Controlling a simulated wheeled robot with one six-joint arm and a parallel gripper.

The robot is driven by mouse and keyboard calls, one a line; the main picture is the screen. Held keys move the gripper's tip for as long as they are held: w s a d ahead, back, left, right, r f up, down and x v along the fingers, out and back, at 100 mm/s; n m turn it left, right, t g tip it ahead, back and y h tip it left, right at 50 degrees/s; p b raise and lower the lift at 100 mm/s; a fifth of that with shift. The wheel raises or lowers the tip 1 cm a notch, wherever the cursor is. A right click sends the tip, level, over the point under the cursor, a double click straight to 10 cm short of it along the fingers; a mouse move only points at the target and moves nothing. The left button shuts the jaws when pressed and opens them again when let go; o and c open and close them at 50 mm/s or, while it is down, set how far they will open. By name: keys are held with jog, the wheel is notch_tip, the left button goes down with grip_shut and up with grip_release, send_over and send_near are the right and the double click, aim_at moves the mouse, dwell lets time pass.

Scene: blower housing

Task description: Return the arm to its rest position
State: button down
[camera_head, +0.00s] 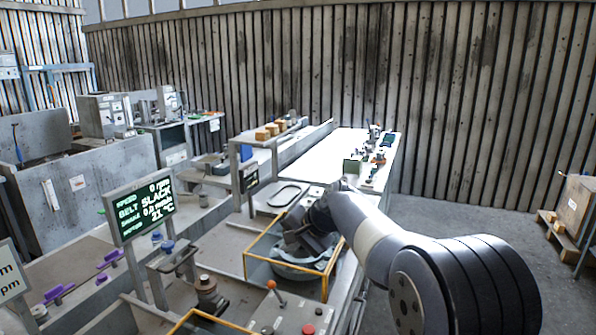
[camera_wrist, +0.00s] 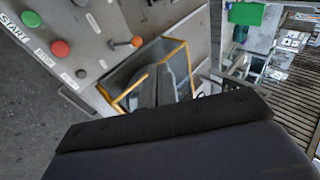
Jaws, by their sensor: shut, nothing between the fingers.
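My arm reaches in from the lower right in the head view. My gripper (camera_head: 300,238) is dark, shut and empty. It shows over the yellow-framed blower housing (camera_head: 246,262), and its fingertips are hard to tell from the dark parts behind. I cannot tell whether it touches anything there. In the wrist view a large dark block, part of my own arm end, fills the bottom. Beyond it the yellow-framed housing (camera_wrist: 122,102) shows grey walls and grey parts inside.
A panel with a red button (camera_wrist: 60,48), a green button and an orange-tipped lever (camera_wrist: 136,41) stands beside the housing. A screen (camera_head: 140,207) reading "BELT SLACK" and "0 rpm" stands left. A white-topped bench (camera_head: 325,150) lies behind. Open floor (camera_head: 465,215) is at right.

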jog(key=w+a+f+b, duration=0.1)
jog(key=w+f, duration=0.1)
jog(key=f, duration=0.4)
jog(key=w+a+f, duration=0.2)
jog(key=f, duration=0.4)
jog(key=d+f+y+b, duration=0.1)
jog(key=b, duration=0.3)
jog(key=s+d+f+t+y+b, duration=0.1)
jog(key=d+b, duration=0.1)
jog(key=b, duration=0.3)
jog(key=s+d+f+t+y+b, duration=0.1)
jog(key=d+y+b, duration=0.1)
jog(key=b, duration=0.2)
jog(key=shift+d+f+m+b, duration=0.25)
jog(key=shift+m+b, duration=0.05)
jog(key=shift+b, duration=0.1)
jog(key=d+f+y+b, duration=0.1)
jog(key=b, duration=0.3)
jog(key=s+d+f+t+y+b, duration=0.1)
jog(key=b, duration=0.2)
jog(key=shift+t+y+b, duration=0.3)
jog(key=shift+y+b, duration=0.05)
jog(key=shift+y, duration=0.05)
jog(key=v, duration=0.8)
jog(key=shift+r, duration=0.3)
